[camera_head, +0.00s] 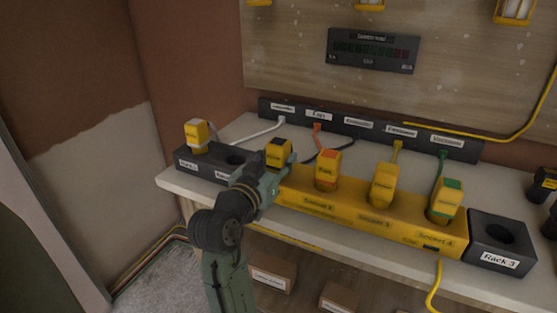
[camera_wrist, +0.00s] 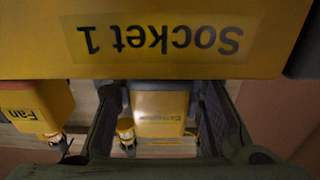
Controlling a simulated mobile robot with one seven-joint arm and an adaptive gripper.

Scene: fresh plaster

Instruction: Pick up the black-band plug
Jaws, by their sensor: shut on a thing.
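The black-band plug (camera_head: 279,152) is a yellow block with a black top, at the left end of the yellow socket strip (camera_head: 330,205). My gripper (camera_head: 277,166) reaches it from the front and is shut on it. In the wrist view the plug's labelled yellow face (camera_wrist: 160,108) shows between the two fingers of my gripper (camera_wrist: 160,125). The "Socket 1" label (camera_wrist: 158,39) shows upside down on the strip. My gripper hides the plug's lower part in the head view, so I cannot tell whether it is fully seated.
The orange-band Fan plug (camera_head: 328,170) stands close to the right. Farther right are a yellow plug (camera_head: 384,184) and a green-band plug (camera_head: 446,200). A dark rack with a white-band plug (camera_head: 197,135) is at left; Rack 3 (camera_head: 502,240) is at right. Cables run behind.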

